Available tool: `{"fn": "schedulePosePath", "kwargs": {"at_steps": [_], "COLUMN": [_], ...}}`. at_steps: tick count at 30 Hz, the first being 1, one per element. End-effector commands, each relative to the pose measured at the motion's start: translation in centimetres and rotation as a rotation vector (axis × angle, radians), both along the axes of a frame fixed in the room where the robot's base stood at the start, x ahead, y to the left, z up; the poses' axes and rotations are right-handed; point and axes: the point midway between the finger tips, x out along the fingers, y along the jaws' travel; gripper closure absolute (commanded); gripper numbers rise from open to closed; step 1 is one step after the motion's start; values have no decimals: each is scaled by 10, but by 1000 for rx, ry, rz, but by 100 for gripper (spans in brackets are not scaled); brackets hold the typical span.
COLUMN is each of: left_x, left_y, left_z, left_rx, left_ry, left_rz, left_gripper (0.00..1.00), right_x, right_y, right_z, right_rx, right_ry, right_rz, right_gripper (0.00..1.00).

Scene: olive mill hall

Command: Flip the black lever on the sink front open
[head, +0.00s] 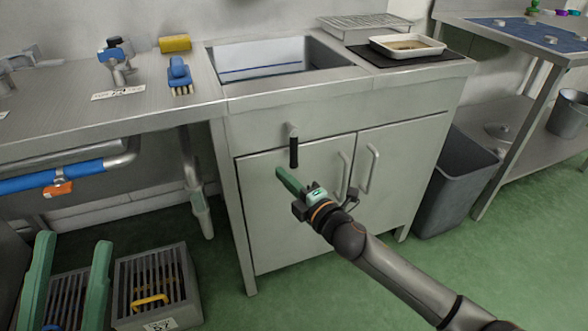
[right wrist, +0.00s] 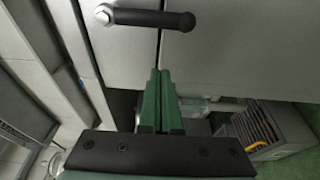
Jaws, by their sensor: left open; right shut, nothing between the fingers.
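The black lever (head: 293,153) hangs straight down from a metal pivot (head: 291,129) on the sink front (head: 325,125), above the left cabinet door. In the right wrist view the lever (right wrist: 150,18) runs sideways from its round pivot (right wrist: 104,14). My right gripper (head: 279,172) is shut and empty, with its green fingertips just below and left of the lever's lower end. In the right wrist view the closed fingers (right wrist: 160,75) are a little apart from the lever. My left gripper (head: 74,240) is open and empty at the lower left, far from the lever.
Two cabinet doors with bar handles (head: 371,168) lie below the lever. A grey crate (head: 180,265) stands on the floor at left, and a grey bin (head: 450,185) at right. The sink basin (head: 310,47), blue brush (head: 179,75) and white tray (head: 440,47) are on top.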

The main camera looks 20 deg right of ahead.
Motion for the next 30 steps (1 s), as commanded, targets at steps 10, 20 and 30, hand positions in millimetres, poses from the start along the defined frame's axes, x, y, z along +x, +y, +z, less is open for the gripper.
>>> {"fn": "schedulePosePath", "kwargs": {"at_steps": [10, 20, 30], "left_x": [0, 1, 0], "left_y": [-3, -3, -2], "left_z": [-13, -13, -5], "left_rx": [-7, -6, -1], "left_ry": [11, 14, 7], "left_rz": [-16, -18, -15], "left_gripper": [50, 50, 50], "right_x": [27, 29, 29], "right_y": [-28, -32, -35], "right_z": [-1, 0, 2], "right_rx": [-1, 0, -35], "right_ry": [1, 1, 1], "right_rz": [-1, 0, -1], "right_gripper": [100, 100, 100]}}
